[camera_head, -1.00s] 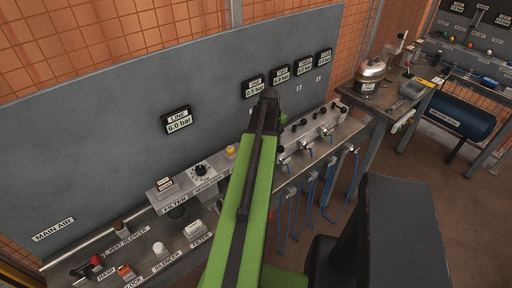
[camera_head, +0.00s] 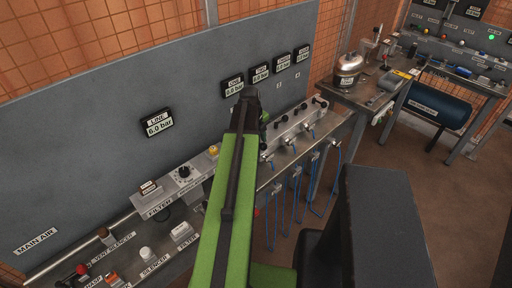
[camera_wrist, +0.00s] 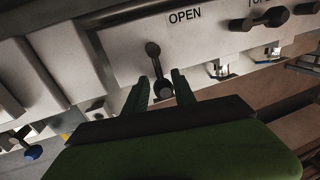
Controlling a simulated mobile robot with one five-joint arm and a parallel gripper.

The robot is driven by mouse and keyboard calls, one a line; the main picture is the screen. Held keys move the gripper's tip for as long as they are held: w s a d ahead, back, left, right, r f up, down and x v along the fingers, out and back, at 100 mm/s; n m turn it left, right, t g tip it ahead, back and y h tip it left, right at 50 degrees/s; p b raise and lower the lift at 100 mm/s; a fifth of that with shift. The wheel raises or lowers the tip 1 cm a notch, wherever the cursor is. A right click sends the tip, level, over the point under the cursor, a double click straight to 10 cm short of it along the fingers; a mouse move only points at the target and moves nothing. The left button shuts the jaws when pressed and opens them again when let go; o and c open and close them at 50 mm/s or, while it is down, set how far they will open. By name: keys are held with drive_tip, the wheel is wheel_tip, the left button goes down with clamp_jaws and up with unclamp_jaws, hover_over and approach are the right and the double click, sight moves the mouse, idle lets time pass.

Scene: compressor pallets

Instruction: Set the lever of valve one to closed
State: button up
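No valve number is readable there. My gripper (camera_wrist: 159,77) is open, with one green finger on each side of the lever's lower part; I cannot tell whether either touches. In the head view the valve row (camera_head: 300,122) runs along the bench, and my green arm hides part of it and most of the gripper.
A second black lever (camera_wrist: 262,21) lies sideways to the right. Blue hoses (camera_head: 297,190) hang below the valves. Several pressure displays are on the grey panel (camera_head: 95,130). A side table (camera_head: 372,98) holds a metal pot (camera_head: 349,66). Brown floor is open at right.

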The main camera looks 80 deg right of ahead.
drive_tip(key=shift+w, duration=0.15)
wheel_tip(320, 180, up, 17)
drive_tip(key=w+a+p, duration=0.2)
drive_tip(key=p, duration=1.5)
drive_tip(key=shift+a, duration=0.35)
